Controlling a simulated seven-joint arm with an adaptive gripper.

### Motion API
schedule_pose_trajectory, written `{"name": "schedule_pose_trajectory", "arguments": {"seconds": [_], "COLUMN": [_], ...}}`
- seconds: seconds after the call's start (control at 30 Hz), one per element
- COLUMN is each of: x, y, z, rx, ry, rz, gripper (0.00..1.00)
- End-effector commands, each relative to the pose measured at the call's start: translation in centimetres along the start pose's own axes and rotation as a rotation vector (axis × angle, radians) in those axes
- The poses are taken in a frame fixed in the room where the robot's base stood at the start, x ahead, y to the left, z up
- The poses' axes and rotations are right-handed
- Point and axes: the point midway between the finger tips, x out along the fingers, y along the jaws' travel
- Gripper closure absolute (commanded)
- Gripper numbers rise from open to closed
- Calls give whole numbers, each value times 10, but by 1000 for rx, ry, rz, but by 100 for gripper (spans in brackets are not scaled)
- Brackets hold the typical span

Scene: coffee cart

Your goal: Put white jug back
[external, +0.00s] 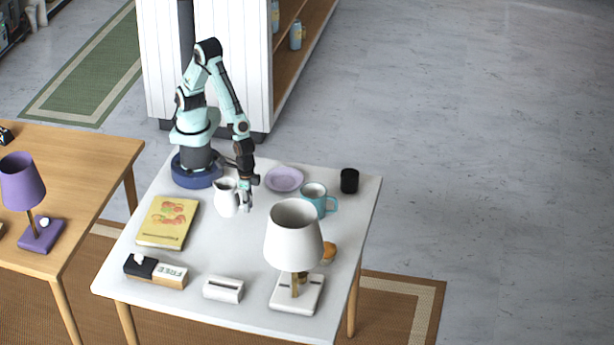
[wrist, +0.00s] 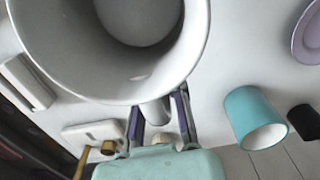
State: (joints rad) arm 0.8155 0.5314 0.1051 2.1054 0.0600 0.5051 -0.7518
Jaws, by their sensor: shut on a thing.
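The white jug (external: 226,198) is upright near the back middle of the white table, close in front of my base. My gripper (external: 248,201) is at the jug's right side, shut on its handle. In the wrist view the jug (wrist: 110,85) fills the upper left, seen from above into its open mouth. There the two fingers of my gripper (wrist: 161,118) stand on either side of the white handle (wrist: 157,110). I cannot tell whether the jug's base touches the table.
A lilac plate (external: 285,179), a teal mug (external: 314,196) and a black cup (external: 349,181) stand to the right. A white lamp (external: 293,235) is at front right. A yellow book (external: 167,223) lies left. The table's middle is clear.

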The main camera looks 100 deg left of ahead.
Motion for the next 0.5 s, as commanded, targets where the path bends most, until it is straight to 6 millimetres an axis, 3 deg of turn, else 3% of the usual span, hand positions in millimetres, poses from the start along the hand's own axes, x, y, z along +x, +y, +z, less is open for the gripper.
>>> {"name": "schedule_pose_trajectory", "arguments": {"seconds": [0.1,0.33,0.5], "x": [17,34,58], "y": [9,18,17], "z": [-10,-20,-19], "rx": [0,-1,0], "ry": [0,1,-1], "rz": [-1,0,-1], "gripper": [100,100,100]}}
